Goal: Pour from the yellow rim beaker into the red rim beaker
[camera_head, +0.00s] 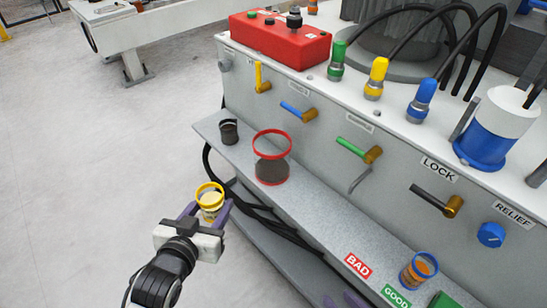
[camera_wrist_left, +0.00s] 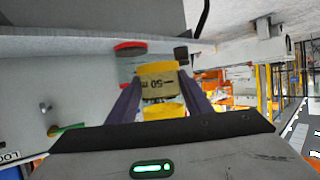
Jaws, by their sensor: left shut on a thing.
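My left gripper (camera_head: 208,210) is shut on the yellow rim beaker (camera_head: 211,200), its purple fingers on either side. The beaker is held beside the shelf, with its rim up and something pale yellow inside. In the left wrist view the yellow rim beaker (camera_wrist_left: 157,82) is between the fingers, with volume marks showing. The red rim beaker (camera_head: 271,158) stands upright on the shelf, up and to the right of my left gripper, with dark contents low inside. It shows partly in the left wrist view (camera_wrist_left: 129,49). My right gripper (camera_head: 342,300) shows only its fingertips, apart, at the bottom edge.
A small dark cup (camera_head: 229,132) stands left of the red rim beaker on the shelf (camera_head: 317,211). A blue-rimmed beaker with orange contents (camera_head: 418,270) stands near the BAD and GOOD labels. Valve handles (camera_head: 357,149) stick out above the shelf. Black cables hang below it.

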